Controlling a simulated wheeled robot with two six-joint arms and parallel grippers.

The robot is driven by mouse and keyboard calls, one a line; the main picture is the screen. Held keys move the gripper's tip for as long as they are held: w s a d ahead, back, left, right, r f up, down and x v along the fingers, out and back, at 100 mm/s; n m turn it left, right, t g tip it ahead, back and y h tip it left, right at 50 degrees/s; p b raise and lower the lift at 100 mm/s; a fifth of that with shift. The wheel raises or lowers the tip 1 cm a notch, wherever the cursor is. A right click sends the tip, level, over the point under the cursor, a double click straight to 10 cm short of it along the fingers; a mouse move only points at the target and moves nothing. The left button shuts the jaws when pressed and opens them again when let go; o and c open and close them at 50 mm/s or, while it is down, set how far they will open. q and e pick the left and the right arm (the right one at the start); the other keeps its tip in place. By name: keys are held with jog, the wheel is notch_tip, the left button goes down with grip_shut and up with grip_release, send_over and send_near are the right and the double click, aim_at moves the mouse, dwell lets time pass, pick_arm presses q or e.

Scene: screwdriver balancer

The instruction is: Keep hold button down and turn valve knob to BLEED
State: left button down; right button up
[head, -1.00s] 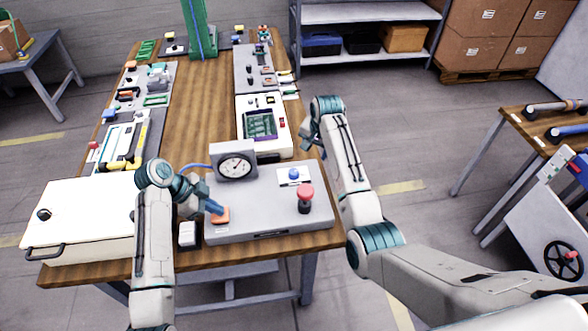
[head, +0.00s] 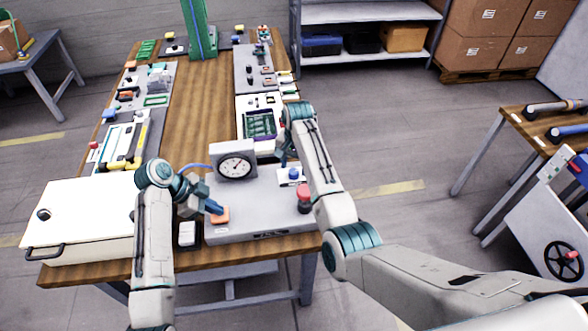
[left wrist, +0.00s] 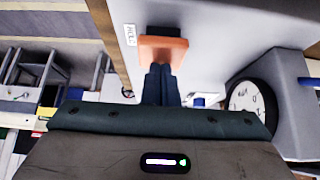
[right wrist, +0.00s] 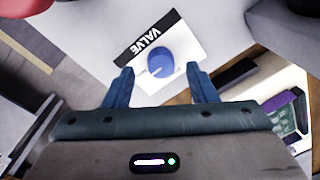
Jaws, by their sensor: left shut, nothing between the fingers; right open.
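The orange hold button (head: 221,216) is at the front left of the grey panel box (head: 255,205). It also shows in the left wrist view (left wrist: 162,50), beside its HOLD label (left wrist: 130,34). My left gripper (head: 213,207) is shut and empty, with its fingertips against the button. How far the button is pressed cannot be told. The blue valve knob (right wrist: 159,61) sits on a white plate marked VALVE, its white pointer line visible. My right gripper (right wrist: 161,84) is open, its fingers either side below the knob in its wrist view, apart from it. No BLEED mark is readable.
A dial gauge (head: 235,165) stands at the back of the panel box. A red mushroom button (head: 304,195) is close beside my right arm. A white lidded box (head: 85,212) stands at the left. Other devices line the table behind.

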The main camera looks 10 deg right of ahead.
aim_at(294, 173)
jog(key=shift+f, duration=1.25)
